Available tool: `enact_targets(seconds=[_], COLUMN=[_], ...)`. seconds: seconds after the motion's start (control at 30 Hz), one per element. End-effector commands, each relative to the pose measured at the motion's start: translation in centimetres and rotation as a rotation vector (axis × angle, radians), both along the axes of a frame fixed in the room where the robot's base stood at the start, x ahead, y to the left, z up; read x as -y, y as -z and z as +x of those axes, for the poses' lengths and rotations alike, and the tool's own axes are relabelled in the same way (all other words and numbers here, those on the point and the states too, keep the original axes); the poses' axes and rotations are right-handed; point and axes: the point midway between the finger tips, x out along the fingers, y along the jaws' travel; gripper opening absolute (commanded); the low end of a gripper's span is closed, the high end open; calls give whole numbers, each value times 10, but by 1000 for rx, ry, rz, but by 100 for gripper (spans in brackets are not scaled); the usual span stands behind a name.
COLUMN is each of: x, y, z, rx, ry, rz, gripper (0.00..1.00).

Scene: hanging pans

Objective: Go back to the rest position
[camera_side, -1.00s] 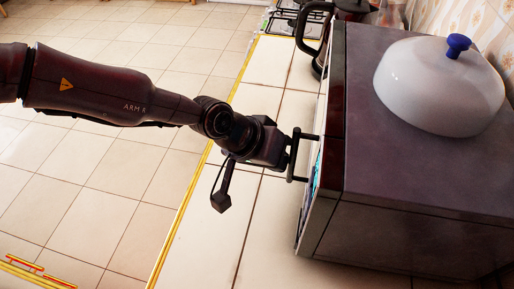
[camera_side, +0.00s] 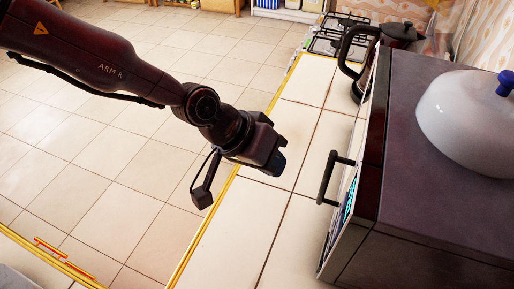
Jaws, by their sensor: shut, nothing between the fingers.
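My gripper (camera_side: 276,163) is at the end of the dark arm, above the edge of the tiled counter (camera_side: 303,117). It is shut and holds nothing. A gap separates it from the black door handle (camera_side: 328,179) of the dark microwave (camera_side: 445,205) on the right. The microwave door appears closed. The fingertips are dark and small in this view. No hanging pans show here.
A white dome lid with a blue knob (camera_side: 465,120) sits on the microwave. A black kettle handle (camera_side: 348,50) and a stove (camera_side: 340,35) are behind it. The tiled floor (camera_side: 110,190) at left is open, and the counter between gripper and microwave is clear.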

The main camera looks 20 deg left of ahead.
Motion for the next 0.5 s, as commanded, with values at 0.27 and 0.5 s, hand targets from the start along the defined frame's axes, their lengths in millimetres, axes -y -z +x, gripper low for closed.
enact_targets(seconds=[0.27,0.5], x=[-20,-23], y=[-33,-38], z=[-15,-17], rx=[0,-1], ry=[-2,-1], rz=[0,1], gripper=[0,0])
